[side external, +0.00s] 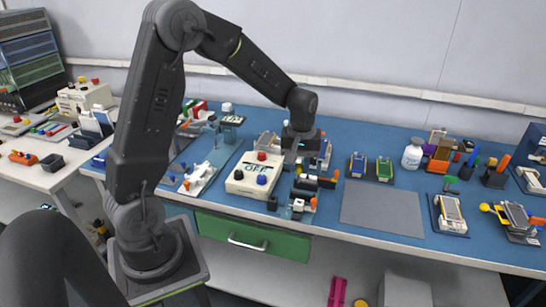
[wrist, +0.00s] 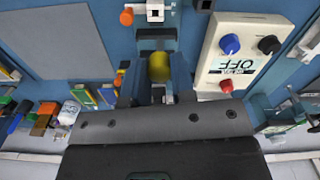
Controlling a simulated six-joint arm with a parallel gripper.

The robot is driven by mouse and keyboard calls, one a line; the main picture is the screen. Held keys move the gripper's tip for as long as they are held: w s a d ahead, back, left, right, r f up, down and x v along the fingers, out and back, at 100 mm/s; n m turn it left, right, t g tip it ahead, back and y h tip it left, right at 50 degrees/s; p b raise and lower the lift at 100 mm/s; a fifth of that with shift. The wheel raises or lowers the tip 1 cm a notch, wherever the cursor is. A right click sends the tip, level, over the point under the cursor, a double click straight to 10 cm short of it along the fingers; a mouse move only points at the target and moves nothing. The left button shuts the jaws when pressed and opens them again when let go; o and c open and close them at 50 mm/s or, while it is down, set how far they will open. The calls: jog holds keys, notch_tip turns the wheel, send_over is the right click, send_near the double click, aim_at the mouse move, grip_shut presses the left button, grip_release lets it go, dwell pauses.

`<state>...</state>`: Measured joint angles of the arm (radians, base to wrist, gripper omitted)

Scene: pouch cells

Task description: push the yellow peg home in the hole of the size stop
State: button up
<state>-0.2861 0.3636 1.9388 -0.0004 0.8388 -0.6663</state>
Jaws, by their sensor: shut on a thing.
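In the wrist view the yellow peg (wrist: 159,67) shows as a round yellow end between the two fingers of my gripper (wrist: 155,76), which is shut on it. The peg's lower part and its tip are hidden. A dark block (wrist: 157,42) lies just beyond the peg, but I cannot tell whether it belongs to the size stop. The size stop's hole is not visible.
A cream box marked OFF (side external: 254,174) with coloured buttons stands close to the left of my gripper. A grey mat (side external: 382,207) lies clear to the right. A white bottle (side external: 412,154) stands behind it.

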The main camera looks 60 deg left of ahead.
jog(key=shift+w+d, duration=0.2)
jog(key=shift+d, duration=0.1)
jog(key=shift+f, duration=2.95)
jog(key=shift+f, duration=2.3)
jog(key=o, duration=1)
